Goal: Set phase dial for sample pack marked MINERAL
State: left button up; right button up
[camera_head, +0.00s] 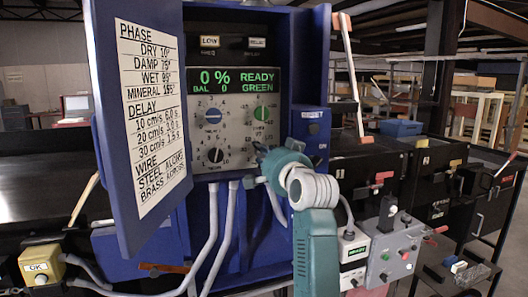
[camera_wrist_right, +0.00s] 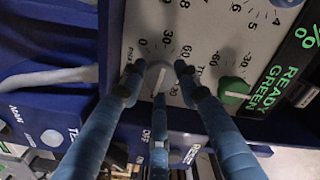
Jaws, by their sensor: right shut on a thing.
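The control panel (camera_head: 237,103) is in an open blue cabinet. It carries a blue dial (camera_head: 212,116), a green dial (camera_head: 261,114) and a black dial (camera_head: 214,155) with a white pointer. My right gripper (camera_head: 262,158) covers the panel's lower right. The door chart (camera_head: 150,115) lists PHASE with MINERAL 155°. The display (camera_head: 236,81) reads 0%, BAL 0, READY GREEN. I cannot make out a sample pack marked MINERAL. My left gripper is not in view.
A blue RESET box (camera_head: 311,124) sits right of the panel. Grey cables (camera_head: 213,215) hang below it. A yellow OK button box (camera_head: 41,265) is at lower left. Grey control boxes (camera_head: 388,250) and black bins stand at right.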

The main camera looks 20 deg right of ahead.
jog(key=shift+d+r+m, duration=0.1)
jog(key=shift+r+m, duration=0.2)
jog(key=shift+m, duration=0.1)
jog(key=o, duration=1.1)
jog(key=shift+c, duration=0.2)
jog(key=shift+o, duration=0.4)
jog(key=shift+f, duration=0.15)
jog(key=s, duration=1.2)
jog(key=shift+d, duration=0.25)
jog(key=shift+f, duration=0.1)
